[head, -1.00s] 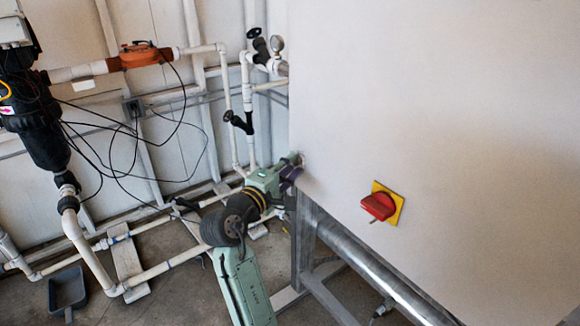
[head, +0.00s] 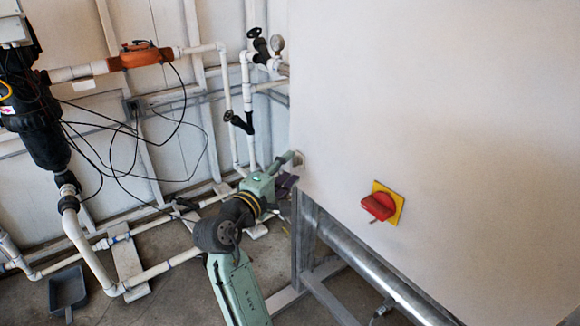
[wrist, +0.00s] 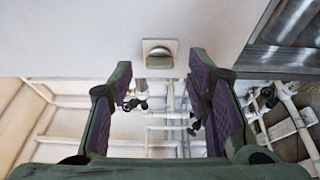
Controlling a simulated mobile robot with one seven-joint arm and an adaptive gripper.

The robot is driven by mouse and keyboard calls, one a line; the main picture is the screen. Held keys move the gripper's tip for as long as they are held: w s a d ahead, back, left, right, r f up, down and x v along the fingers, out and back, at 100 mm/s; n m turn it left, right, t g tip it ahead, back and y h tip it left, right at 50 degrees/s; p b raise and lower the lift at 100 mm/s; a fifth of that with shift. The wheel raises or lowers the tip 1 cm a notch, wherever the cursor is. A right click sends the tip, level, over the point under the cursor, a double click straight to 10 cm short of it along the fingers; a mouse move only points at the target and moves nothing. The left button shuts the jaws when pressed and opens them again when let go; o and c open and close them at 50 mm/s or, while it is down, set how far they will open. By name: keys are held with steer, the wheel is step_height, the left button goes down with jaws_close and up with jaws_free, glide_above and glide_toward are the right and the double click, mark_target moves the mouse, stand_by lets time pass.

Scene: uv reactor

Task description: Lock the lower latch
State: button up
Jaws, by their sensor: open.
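The lower latch (wrist: 160,52) is a small grey fitting with a rounded knob on a square plate. In the wrist view it sits near the bottom edge of the white cabinet face, ahead of my gripper and between the fingertip directions. In the head view a small fitting, likely this latch (head: 298,158), shows at the cabinet's left edge, beside my gripper (head: 287,182). My gripper (wrist: 160,80) is open, with its purple-padded fingers wide apart and nothing between them. The fingers look apart from the latch. The latch's exact turn is too small to tell.
The white cabinet (head: 440,120) fills the right, with a red knob on a yellow plate (head: 381,204). Its metal frame (head: 306,240) stands below. White pipes (head: 165,265) run along the wall and floor at left. A grey dustpan (head: 67,290) lies on the floor.

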steer(key=v, duration=1)
steer(key=shift+s+a, duration=0.1)
steer(key=shift+a, duration=0.1)
